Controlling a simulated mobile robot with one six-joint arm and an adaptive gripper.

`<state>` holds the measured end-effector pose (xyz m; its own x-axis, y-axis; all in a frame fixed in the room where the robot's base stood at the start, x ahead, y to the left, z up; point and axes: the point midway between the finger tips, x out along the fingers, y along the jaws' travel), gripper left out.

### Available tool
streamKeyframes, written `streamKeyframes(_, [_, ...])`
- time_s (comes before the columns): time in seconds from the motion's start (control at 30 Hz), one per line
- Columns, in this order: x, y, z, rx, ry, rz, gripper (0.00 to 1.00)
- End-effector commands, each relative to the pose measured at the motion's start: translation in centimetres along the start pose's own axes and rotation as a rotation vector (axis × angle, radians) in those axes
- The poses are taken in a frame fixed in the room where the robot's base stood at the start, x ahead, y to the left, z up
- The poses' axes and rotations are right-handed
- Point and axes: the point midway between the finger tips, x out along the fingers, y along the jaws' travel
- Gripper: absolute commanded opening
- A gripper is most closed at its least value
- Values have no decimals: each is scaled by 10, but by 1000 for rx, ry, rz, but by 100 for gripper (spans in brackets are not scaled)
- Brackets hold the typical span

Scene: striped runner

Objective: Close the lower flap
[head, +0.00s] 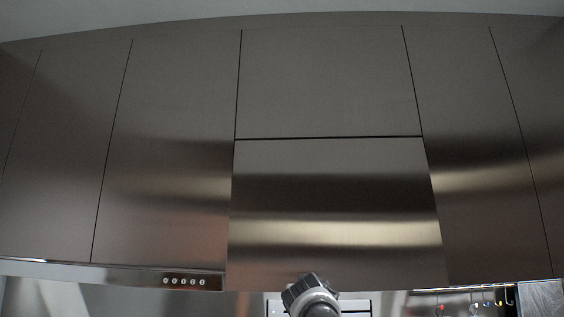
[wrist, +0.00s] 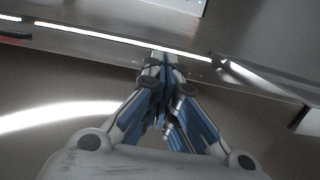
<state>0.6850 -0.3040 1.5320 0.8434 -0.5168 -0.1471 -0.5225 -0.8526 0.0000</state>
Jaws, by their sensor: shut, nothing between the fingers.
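The lower flap (head: 335,205) is the brushed-steel panel at centre in the head view, below a dark seam. Its bright reflection sits lower than those on the neighbouring doors, so it seems tilted slightly outward; I cannot tell how far. The upper flap (head: 325,85) above it looks flat and closed. My gripper (wrist: 162,62) is shut and empty in the wrist view, fingertips together near a steel edge with a bright strip. Whether they touch it is unclear. In the head view only my wrist shows, below the flap's bottom edge; the fingers are hidden.
Tall steel doors (head: 165,155) stand left of the flaps, and another (head: 465,150) stands right. A hood strip with round buttons (head: 185,281) runs along the lower left. Small utensils hang on a rail (head: 485,302) at lower right.

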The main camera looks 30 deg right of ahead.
Motion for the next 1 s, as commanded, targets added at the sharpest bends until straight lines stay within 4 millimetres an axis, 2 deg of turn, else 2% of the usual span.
streamKeyframes(0.1, [19,0,0,1,-2,1,0])
streamKeyframes(0.33, [36,0,0,0,-1,0,0])
streamKeyframes(1.0, [39,0,-2,0,5,-1,0])
